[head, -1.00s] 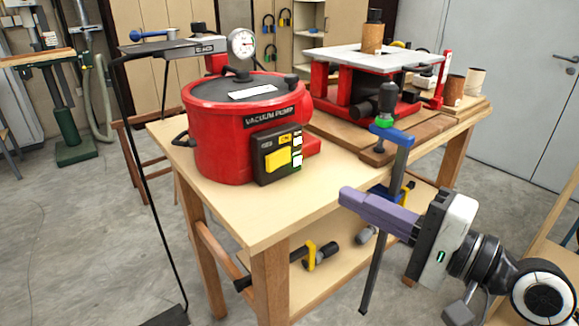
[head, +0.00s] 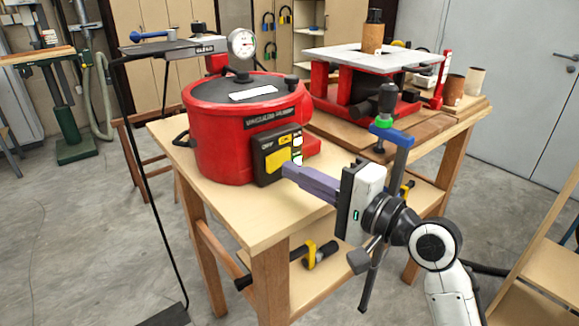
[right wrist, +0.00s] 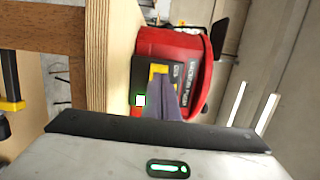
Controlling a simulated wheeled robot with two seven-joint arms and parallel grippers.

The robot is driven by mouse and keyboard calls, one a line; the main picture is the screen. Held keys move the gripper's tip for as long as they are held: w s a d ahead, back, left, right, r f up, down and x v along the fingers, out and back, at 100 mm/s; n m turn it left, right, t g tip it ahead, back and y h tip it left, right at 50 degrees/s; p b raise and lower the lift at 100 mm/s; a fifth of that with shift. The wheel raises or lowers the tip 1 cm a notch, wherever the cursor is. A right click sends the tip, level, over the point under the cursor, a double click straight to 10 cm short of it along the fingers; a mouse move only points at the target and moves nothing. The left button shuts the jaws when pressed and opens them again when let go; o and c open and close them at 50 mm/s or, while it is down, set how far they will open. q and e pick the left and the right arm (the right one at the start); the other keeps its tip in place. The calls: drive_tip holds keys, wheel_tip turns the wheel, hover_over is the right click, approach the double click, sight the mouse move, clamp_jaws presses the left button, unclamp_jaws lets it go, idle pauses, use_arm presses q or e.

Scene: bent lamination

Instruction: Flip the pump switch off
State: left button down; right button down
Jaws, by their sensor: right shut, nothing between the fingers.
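The red vacuum pump (head: 215,135) stands on the wooden workbench, with a gauge on top. Its dark switch box (head: 268,160) faces the front and carries a yellow switch (head: 273,162) and small white squares at its right edge. My right gripper (head: 288,170) is shut and empty, its purple fingertips just in front of the lower right part of the switch box. I cannot tell whether they touch it. In the right wrist view the pump (right wrist: 170,50) appears turned sideways, and the fingers (right wrist: 165,100) cover part of the yellow switch (right wrist: 157,72). My left gripper is not in view.
The workbench top (head: 215,215) is clear in front of the pump. A red machine with a grey table (head: 370,57) stands behind to the right. A blue-handled clamp (head: 393,135) rises at the bench's right edge, close behind my gripper. A thin black stand (head: 140,150) is at the left.

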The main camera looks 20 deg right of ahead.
sight(279, 160)
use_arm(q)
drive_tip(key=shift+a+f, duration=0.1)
use_arm(e)
drive_tip(key=shift+x, duration=1.05)
drive_tip(key=shift+w+a+r+p, duration=0.1)
drive_tip(key=shift+a+r+p, duration=0.05)
drive_tip(key=shift+p, duration=0.2)
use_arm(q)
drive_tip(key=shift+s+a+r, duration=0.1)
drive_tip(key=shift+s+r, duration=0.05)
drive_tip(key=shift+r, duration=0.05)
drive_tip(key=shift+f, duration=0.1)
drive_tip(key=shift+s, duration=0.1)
